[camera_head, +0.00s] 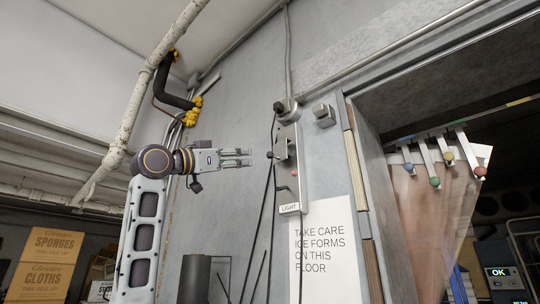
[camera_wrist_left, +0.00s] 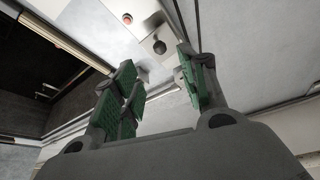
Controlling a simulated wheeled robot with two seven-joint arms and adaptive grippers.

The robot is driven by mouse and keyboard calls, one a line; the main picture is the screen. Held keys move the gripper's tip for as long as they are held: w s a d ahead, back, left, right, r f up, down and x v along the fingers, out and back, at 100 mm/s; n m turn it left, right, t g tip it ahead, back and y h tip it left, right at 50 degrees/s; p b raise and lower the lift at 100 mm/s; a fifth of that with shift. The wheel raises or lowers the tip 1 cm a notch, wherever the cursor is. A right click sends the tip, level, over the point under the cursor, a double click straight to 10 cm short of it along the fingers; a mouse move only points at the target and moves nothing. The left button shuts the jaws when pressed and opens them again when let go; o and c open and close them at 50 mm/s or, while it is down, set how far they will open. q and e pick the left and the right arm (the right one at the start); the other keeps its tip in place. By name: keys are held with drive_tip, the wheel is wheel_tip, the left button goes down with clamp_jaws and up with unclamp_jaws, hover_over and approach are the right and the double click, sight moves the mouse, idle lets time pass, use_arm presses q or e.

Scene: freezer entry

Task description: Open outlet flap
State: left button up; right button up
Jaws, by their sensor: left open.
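A grey metal switch panel (camera_head: 297,184) is fixed upright on the wall. A small boxy metal piece, seemingly the outlet flap (camera_head: 281,148), sticks out from its upper part, with a small dark knob at its left. In the left wrist view a metal piece (camera_wrist_left: 149,36) with a dark round knob (camera_wrist_left: 159,47) shows beyond the fingers. My left gripper (camera_head: 250,157) is open and empty, its fingers level and pointing right, just left of the knob with a small gap. In the left wrist view its green-padded fingers (camera_wrist_left: 158,70) stand apart. My right gripper is not in view.
A red button (camera_head: 293,173), a lever (camera_head: 284,188) and a LIGHT label (camera_head: 290,208) are on the panel. Dark cables (camera_head: 268,200) hang close by on the left. A small grey box (camera_head: 323,115) is at upper right. A doorway with strip curtains (camera_head: 430,220) lies right.

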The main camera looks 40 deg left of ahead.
sight(270, 155)
use_arm(q)
drive_tip(key=shift+p+x, duration=2.4)
drive_tip(key=shift+x, duration=4.15)
drive_tip(key=shift+c, duration=0.4)
clamp_jaws()
